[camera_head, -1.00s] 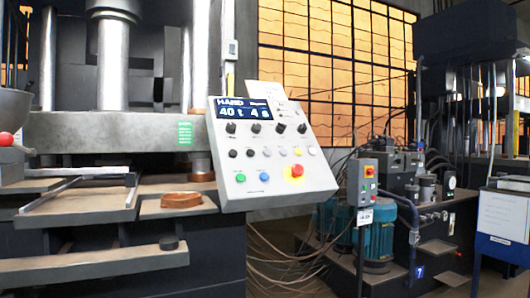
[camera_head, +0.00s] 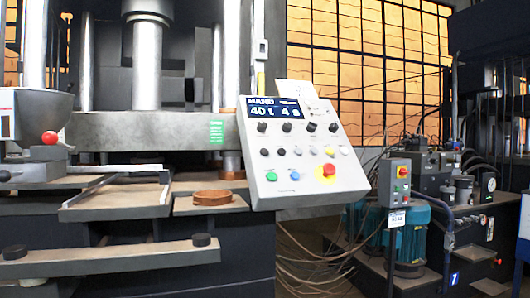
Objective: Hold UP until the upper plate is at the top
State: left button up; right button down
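The upper plate (camera_head: 150,131) is a thick grey horizontal slab of the press, hung under a shiny central ram (camera_head: 147,65). A green label is on its front. It stands above the lower bed, with a gap between. The control panel (camera_head: 305,150) is tilted, with a display reading "HAND", "40 t" and "4 s". It has several black knobs, a green button (camera_head: 271,176), a blue button (camera_head: 295,175) and a red stop button on yellow (camera_head: 326,171). Which button is UP is too small to read. Neither gripper is in view.
A brown ring-shaped piece (camera_head: 212,197) lies on a small plate at the bed's front. A grey hopper with a red knob (camera_head: 49,138) stands at the left. A hydraulic unit with teal motors (camera_head: 412,235) and loose cables stand right of the panel.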

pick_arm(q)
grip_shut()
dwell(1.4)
